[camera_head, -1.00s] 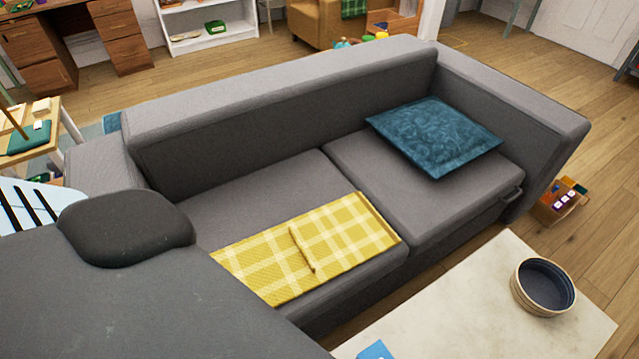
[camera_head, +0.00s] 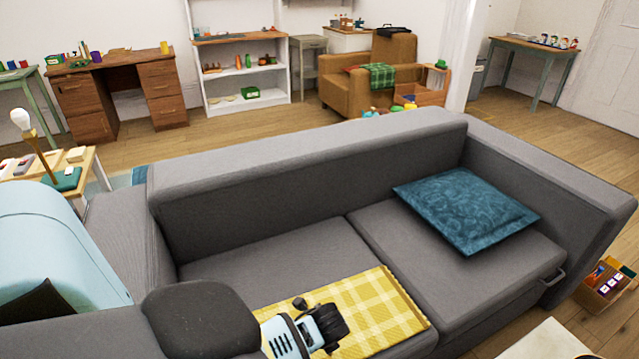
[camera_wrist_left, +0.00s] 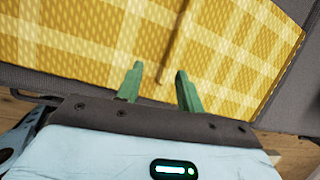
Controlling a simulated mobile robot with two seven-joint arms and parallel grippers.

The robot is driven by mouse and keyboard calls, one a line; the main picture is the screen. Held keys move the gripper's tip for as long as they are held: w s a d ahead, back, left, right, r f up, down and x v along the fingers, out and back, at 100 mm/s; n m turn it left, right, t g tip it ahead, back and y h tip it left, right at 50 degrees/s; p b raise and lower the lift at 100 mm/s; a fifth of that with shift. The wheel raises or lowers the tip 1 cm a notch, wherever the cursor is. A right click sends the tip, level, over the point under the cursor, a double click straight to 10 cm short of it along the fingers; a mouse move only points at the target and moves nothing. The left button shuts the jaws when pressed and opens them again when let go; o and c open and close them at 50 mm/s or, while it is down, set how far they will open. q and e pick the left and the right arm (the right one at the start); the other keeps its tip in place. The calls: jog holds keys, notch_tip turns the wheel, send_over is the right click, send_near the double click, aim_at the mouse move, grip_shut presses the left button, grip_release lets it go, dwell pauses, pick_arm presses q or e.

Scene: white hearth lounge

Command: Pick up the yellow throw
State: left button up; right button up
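The yellow throw (camera_head: 384,308) is a yellow and white checked cloth lying flat and folded on the grey sofa's seat. My left gripper (camera_head: 326,321) is over its middle part, and my arm hides its left part. In the left wrist view the throw (camera_wrist_left: 228,48) fills the upper area, with a fold edge running down near the fingers. There my left gripper (camera_wrist_left: 155,78) shows two green fingers, spread apart with nothing clearly between them. I cannot tell whether the tips touch the cloth. My right gripper is not in view.
The grey sofa (camera_head: 290,255) has a high back behind the throw. A blue cushion (camera_head: 466,212) lies on its right seat. A pale table (camera_head: 545,342) stands at the front right. A box of small items (camera_head: 604,285) is on the floor beyond the sofa's right end.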

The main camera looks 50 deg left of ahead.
pick_arm(q)
jog(key=shift+m+g+y, duration=0.3)
jog(key=shift+m+y, duration=0.2)
jog(key=shift+m, duration=0.4)
jog(key=w+a+r, duration=0.1)
jog(key=w, duration=0.1)
jog(key=w+a+r, duration=0.1)
jog(key=r, duration=0.1)
jog(key=shift+w+a, duration=0.35)
jog(key=shift+w, duration=0.05)
jog(key=shift+b+x, duration=0.65)
jog(key=shift+x, duration=0.7)
jog(key=shift+s+b+x, duration=0.15)
jog(key=shift+b+x, duration=0.25)
jog(key=shift+x, duration=0.75)
jog(key=shift+s+b+x, duration=0.1)
jog(key=shift+b+x, duration=0.3)
jog(key=shift+x, duration=0.75)
jog(key=shift+f, duration=0.4)
grip_shut()
